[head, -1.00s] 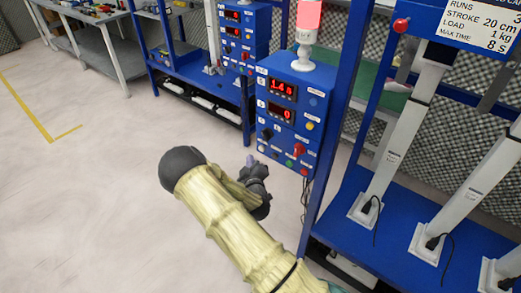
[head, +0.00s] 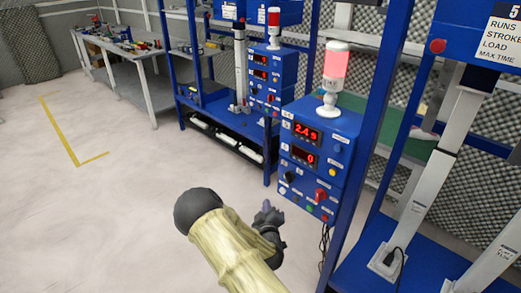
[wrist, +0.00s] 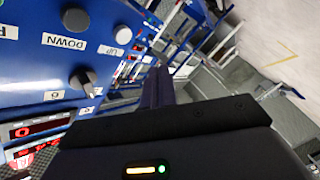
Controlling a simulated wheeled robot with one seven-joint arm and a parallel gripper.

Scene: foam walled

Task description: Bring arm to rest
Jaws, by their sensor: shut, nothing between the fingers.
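My arm, in a pale yellow cover, rises from the bottom of the head view. My gripper (head: 267,207) is at its end, dark, with the fingers together and nothing between them. It is just left of and in front of the blue control box (head: 318,160), apart from it as far as I can tell. In the wrist view the closed fingers (wrist: 157,88) point away from me, beside the blue panel (wrist: 60,70) with its dark knobs and a "DOWN" label. The red displays of the box read about 2.4 and 0 in the head view.
A lit red signal lamp (head: 335,75) stands on the box. Blue rig frames with grey actuators (head: 420,200) fill the right. A second control box (head: 272,75) and a grey workbench (head: 125,60) are farther back. Open pale floor (head: 110,200) lies at left, with a yellow line (head: 70,145).

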